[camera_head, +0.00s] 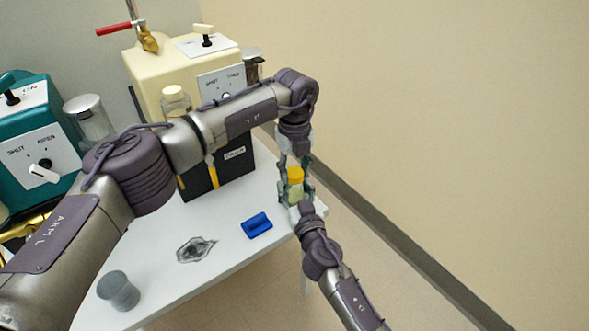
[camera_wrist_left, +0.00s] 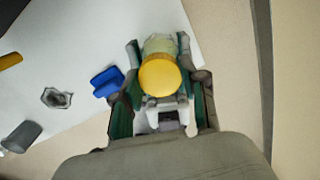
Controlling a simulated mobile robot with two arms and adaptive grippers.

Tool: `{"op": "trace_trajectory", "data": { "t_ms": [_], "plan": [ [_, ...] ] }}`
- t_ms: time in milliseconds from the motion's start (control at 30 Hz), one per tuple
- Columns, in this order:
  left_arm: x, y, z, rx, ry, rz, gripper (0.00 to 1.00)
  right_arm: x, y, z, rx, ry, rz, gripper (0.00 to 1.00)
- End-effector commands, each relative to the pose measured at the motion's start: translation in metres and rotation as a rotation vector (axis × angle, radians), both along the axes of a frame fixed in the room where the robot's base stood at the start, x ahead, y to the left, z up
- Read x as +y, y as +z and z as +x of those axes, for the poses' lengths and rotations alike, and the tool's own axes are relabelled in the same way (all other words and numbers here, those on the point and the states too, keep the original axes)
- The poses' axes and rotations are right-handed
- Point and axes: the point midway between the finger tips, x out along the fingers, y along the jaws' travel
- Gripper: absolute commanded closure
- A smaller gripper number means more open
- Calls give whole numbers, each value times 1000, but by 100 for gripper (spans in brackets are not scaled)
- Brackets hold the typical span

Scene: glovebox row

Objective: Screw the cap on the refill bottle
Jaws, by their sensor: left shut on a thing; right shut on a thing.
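The yellow cap (camera_head: 295,174) sits at the top of the pale, see-through refill bottle (camera_head: 296,191), near the table's right edge. My left gripper (camera_head: 294,168) reaches down from above and is shut on the cap. In the left wrist view the cap (camera_wrist_left: 159,76) shows between its two fingers, with part of the bottle (camera_wrist_left: 160,44) behind it. My right gripper (camera_head: 296,203) comes from the lower right and is shut on the bottle lower down. The bottle looks upright. The fingers hide part of it, and I cannot tell how tightly the cap is seated.
On the white table (camera_head: 225,290) lie a blue block-like piece (camera_head: 257,225), a grey patterned piece (camera_head: 196,249) and a grey cylinder (camera_head: 118,291). A black labelled box (camera_head: 232,168), a cream machine (camera_head: 155,72) and a teal machine (camera_head: 35,100) stand behind. The wall is right.

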Motion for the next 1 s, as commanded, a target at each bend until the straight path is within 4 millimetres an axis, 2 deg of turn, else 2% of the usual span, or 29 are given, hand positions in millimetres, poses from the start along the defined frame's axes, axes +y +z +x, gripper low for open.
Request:
{"op": "trace_trajectory", "data": {
  "t_ms": [100,800,900,1000],
  "plan": [
    [1,0,1,-1,-308,2,99,0,0,0,0,0,0,100],
    [0,-1,1,-1,-2141,1,99,0,0,0,0,1,0,100],
    [0,-1,1,-2,-2351,2,99,0,0,0,0,1,0,100],
    [0,-1,1,-1,-2448,2,99,0,0,0,0,1,0,100]
  ]
}}
